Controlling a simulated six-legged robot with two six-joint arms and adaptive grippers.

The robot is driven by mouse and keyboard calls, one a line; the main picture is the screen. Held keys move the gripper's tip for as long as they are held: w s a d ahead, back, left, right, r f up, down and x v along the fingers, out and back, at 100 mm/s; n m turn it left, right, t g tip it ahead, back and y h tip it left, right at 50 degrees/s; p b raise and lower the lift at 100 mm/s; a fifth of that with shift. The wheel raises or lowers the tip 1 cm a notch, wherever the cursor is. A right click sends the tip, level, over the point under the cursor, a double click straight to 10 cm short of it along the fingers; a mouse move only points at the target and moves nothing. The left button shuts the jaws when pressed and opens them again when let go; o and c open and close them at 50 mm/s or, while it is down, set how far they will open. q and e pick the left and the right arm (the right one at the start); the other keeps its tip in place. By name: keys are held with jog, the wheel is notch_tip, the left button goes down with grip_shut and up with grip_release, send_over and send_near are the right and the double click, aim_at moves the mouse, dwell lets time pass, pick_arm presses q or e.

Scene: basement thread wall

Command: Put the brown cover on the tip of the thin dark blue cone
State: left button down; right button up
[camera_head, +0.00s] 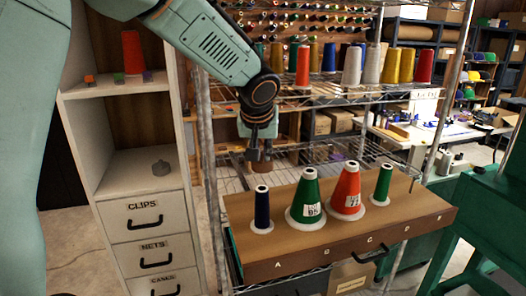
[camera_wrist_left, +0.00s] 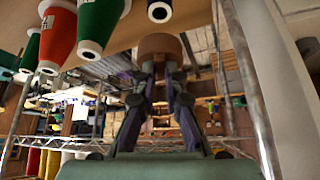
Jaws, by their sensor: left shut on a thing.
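My left gripper (camera_head: 260,152) points down and is shut on the brown cover (camera_head: 261,168). In the left wrist view the fingertips (camera_wrist_left: 160,66) grip the brown cover (camera_wrist_left: 161,43). The thin dark blue cone (camera_head: 262,211) stands upright on a white base at the left end of the wooden board, by the letter A. Its tip is bare. In the head view the cover hangs just above this tip, with a small gap. In the left wrist view the dark blue cone (camera_wrist_left: 160,10) shows past the cover, apart from it. My right gripper is not in view.
A wide green cone (camera_head: 307,201), an orange cone (camera_head: 346,190) and a thin green cone (camera_head: 382,184) stand to the right on the board (camera_head: 330,245). Wire shelves with thread cones rise behind. A white cabinet (camera_head: 133,190) with drawers stands at left.

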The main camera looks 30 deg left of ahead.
aim_at(261, 171)
pick_arm(q)
jog(key=shift+s+d+f+b, duration=0.25)
jog(key=shift+f+b, duration=0.15)
jog(key=shift+f, duration=0.1)
jog(key=shift+s+f, duration=0.1)
jog(key=shift+f, duration=0.2)
jog(key=shift+a+f+b, duration=0.15)
jog(key=shift+f+b, duration=0.25)
jog(key=shift+b, duration=0.1)
jog(key=f, duration=0.1)
jog(key=f+b, duration=0.2)
jog(key=shift+w+a+f, duration=0.1)
jog(key=shift+w, duration=0.2)
jog(key=shift+f+b, duration=0.25)
jog(key=shift+b, duration=0.25)
jog(key=shift+s+d+f+b, duration=0.15)
jog(key=shift+s+d+b, duration=0.05)
jog(key=shift+s+b, duration=0.1)
jog(key=shift+a, duration=0.1)
jog(key=shift+w+a, duration=0.1)
jog(key=shift+w+f, duration=0.1)
jog(key=shift+w, duration=0.05)
